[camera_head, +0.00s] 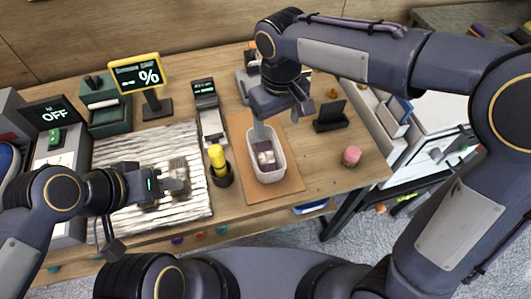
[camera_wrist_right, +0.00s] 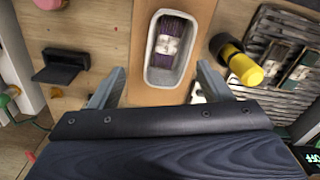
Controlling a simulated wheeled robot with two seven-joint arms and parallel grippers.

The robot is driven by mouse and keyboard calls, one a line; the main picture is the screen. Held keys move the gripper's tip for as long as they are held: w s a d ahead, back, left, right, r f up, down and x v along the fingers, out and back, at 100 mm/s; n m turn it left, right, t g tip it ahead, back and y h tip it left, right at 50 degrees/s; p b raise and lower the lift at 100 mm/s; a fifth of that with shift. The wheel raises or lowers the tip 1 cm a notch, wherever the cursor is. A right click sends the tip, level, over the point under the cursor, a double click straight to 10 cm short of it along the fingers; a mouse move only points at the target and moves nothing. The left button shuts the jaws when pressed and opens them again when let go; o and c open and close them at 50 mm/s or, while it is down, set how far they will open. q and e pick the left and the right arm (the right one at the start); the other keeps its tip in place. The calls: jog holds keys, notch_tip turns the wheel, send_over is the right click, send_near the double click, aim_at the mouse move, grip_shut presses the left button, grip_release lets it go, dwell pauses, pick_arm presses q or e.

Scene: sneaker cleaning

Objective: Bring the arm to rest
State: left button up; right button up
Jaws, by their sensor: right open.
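My right gripper (camera_head: 262,122) hangs above a white tub (camera_head: 281,150) in the head view. Its two fingers are spread in the right wrist view (camera_wrist_right: 160,84), with nothing between them. The tub (camera_wrist_right: 152,64) holds a dark purple item with a pale band (camera_wrist_right: 168,42); it is not held by the fingers. My left gripper (camera_head: 178,185) is low over the striped mat (camera_head: 125,143), by some dark flat items (camera_head: 178,168). Its fingertips are too small to tell whether they are open or hold anything.
The tub stands on a brown board (camera_head: 290,186). A yellow-topped bottle in a dark cup (camera_head: 217,160) is left of it. A black stand (camera_head: 331,116) and a pink round item (camera_head: 351,156) are to the right. A percent sign (camera_head: 137,74) stands at the back left.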

jog(key=shift+r, duration=1)
jog(key=s+d+r+m+t+y, duration=0.1)
jog(key=s+d+m, duration=0.15)
jog(key=d, duration=0.45)
jog(key=s+d+r+m+t+y, duration=0.1)
jog(key=s+d+y, duration=0.15)
jog(key=d, duration=0.45)
jog(key=s+d+f+m+t, duration=0.3)
jog(key=s+d+f+m, duration=0.1)
jog(key=s, duration=0.7)
jog(key=shift+s+d+f+m+t, duration=0.25)
jog(key=shift+d+m, duration=0.2)
jog(key=shift+d, duration=0.35)
jog(key=shift+d+r, duration=0.1)
